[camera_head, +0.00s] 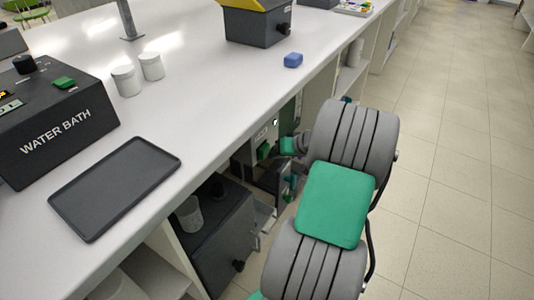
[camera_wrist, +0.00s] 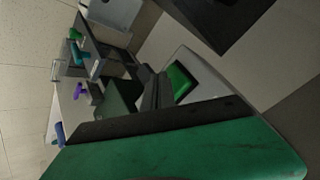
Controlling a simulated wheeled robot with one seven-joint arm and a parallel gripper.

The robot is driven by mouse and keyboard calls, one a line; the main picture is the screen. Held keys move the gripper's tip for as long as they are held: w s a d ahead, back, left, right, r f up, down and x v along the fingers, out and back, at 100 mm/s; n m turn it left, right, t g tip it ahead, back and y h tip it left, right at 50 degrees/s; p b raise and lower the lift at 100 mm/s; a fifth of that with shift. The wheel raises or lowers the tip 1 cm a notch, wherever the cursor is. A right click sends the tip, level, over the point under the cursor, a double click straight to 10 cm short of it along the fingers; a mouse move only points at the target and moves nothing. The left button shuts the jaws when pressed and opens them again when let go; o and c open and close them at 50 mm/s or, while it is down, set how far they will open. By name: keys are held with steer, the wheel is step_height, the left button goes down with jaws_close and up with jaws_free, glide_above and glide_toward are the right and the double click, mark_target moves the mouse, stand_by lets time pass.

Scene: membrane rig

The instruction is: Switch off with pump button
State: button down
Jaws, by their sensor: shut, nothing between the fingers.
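The membrane rig stands under the bench, and its pale control panel (camera_head: 260,135) shows in the head view. A green pump button (camera_head: 263,151) is on this panel. In the wrist view the green button (camera_wrist: 182,82) sits in a dark frame on the light panel. My gripper (camera_wrist: 157,84) is shut and empty, with its dark fingers just left of the button. I cannot tell whether the fingertips touch it. In the head view my arm reaches toward the rig from the right and hides part of it.
The wrist view shows a purple handle (camera_wrist: 80,90), a teal handle (camera_wrist: 78,55) and a blue handle (camera_wrist: 60,134) on the rig. A dark box (camera_head: 215,235) stands under the bench left of the rig. The floor (camera_head: 440,150) to the right is clear.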

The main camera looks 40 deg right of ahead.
stand_by(0.4)
steer(key=shift+w+a, duration=0.15)
steer(key=shift+w, duration=0.25)
steer(key=shift+s, duration=0.4)
steer(key=s+d+p, duration=0.1)
steer(key=s+d, duration=0.1)
steer(key=s, duration=0.3)
steer(key=shift+s, duration=0.35)
steer(key=shift+d, duration=0.1)
